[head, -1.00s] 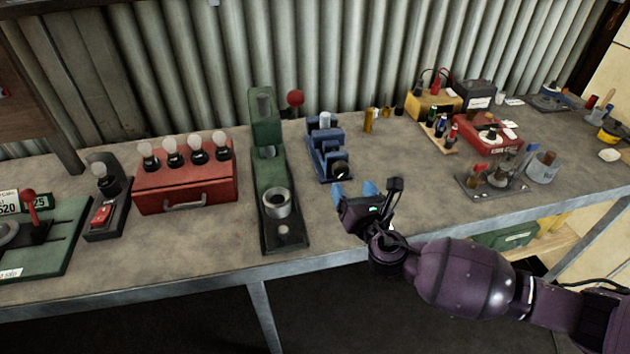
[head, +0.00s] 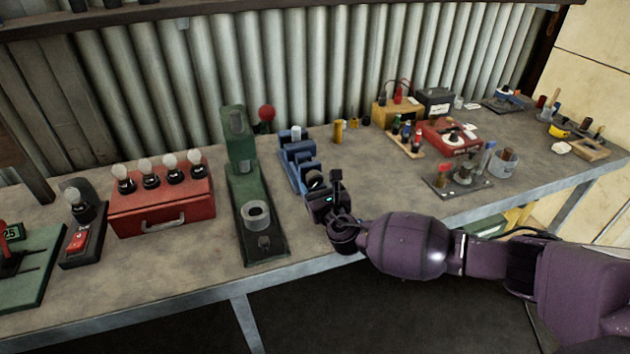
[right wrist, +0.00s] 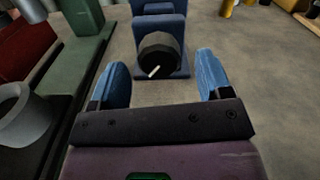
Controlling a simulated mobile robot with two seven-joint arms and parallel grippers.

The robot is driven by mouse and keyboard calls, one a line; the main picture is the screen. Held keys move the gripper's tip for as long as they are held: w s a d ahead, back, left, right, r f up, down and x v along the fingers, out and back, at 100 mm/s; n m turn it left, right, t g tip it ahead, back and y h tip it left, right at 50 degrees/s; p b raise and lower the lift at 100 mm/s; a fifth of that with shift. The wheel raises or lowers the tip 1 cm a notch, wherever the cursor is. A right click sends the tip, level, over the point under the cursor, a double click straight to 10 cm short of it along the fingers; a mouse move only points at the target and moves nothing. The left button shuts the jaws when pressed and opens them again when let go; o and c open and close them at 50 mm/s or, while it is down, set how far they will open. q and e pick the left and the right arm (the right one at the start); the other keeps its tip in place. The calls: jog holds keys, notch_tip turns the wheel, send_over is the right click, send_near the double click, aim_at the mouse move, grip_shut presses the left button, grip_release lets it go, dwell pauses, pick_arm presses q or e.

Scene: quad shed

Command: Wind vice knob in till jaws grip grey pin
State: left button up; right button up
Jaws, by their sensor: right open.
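The blue vice (head: 297,160) stands on the bench, with the pale grey pin (head: 296,133) upright at its far end. Its dark round knob (head: 314,179) is at the near end, partly hidden by my gripper. The knob also shows in the right wrist view (right wrist: 160,54), with a white mark on its face. My right gripper (right wrist: 163,76) is open, its two blue fingers apart, one on each side of the view, with the knob just ahead between them. In the head view the right gripper (head: 320,189) is close in front of the knob. My left gripper is not in view.
A green press (head: 243,170) with a grey cup (head: 255,214) stands left of the vice. A red box (head: 163,212) with several bulbs is further left. A small yellow cylinder (head: 338,133) stands behind right. Bare bench lies right of the vice.

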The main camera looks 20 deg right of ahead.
jog(key=shift+w+a, duration=0.1)
jog(key=shift+w, duration=1.35)
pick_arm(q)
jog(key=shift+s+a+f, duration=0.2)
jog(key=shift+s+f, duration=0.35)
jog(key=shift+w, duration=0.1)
pick_arm(e)
jog(key=shift+c, duration=0.6)
jog(key=c, duration=0.8)
jog(key=shift+f+m+b, duration=0.1)
jog(key=shift+m+b, duration=0.55)
jog(key=shift+m, duration=1.05)
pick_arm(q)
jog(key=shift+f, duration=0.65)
